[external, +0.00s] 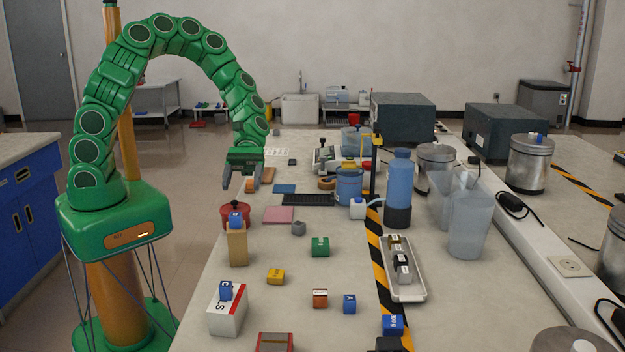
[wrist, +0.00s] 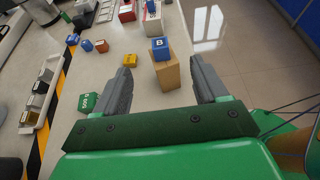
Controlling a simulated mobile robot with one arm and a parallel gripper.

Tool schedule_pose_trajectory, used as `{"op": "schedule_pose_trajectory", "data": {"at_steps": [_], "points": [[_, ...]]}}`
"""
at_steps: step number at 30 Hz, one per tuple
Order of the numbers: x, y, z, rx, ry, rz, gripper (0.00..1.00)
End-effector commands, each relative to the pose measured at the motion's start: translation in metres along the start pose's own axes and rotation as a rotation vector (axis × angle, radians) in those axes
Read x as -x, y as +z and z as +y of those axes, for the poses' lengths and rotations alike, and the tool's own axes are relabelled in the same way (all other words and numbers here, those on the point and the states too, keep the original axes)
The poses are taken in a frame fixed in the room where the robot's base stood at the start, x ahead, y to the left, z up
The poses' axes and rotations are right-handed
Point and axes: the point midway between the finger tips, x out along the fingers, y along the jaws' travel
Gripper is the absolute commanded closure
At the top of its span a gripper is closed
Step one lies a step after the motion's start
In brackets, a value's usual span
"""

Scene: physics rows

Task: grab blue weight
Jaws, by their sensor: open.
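Several small blue blocks are in view; which one is the weight I cannot tell for sure. One blue block (external: 235,220), lettered B in the wrist view (wrist: 159,48), sits on top of a tan wooden block (external: 237,247). Another blue block (external: 225,290) lies on a white box (external: 228,312). Two more stand on the table, one near the middle (external: 349,304) and one at the striped tape (external: 392,325). My gripper (external: 241,182) is open and empty above the table's left edge. In the wrist view, the wooden block and its blue block show between my fingertips (wrist: 162,60).
A red pot (external: 236,213) stands close behind the wooden block. Green (external: 320,246), yellow (external: 276,276) and orange (external: 320,298) blocks lie nearby. A tray of weights (external: 405,270), blue bottle (external: 398,190) and clear jugs (external: 468,222) stand to the right.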

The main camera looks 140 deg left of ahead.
Motion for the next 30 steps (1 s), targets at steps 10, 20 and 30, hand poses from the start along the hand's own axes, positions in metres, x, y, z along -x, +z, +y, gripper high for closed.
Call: {"op": "schedule_pose_trajectory", "data": {"at_steps": [10, 20, 30], "points": [[-0.025, 0.040, -0.030, -0.213, -0.176, 0.139, 0.28], [-0.043, 0.086, -0.076, -0.523, -0.420, 0.347, 0.28], [-0.038, 0.129, -0.118, -0.824, -0.629, 0.572, 0.28]]}}
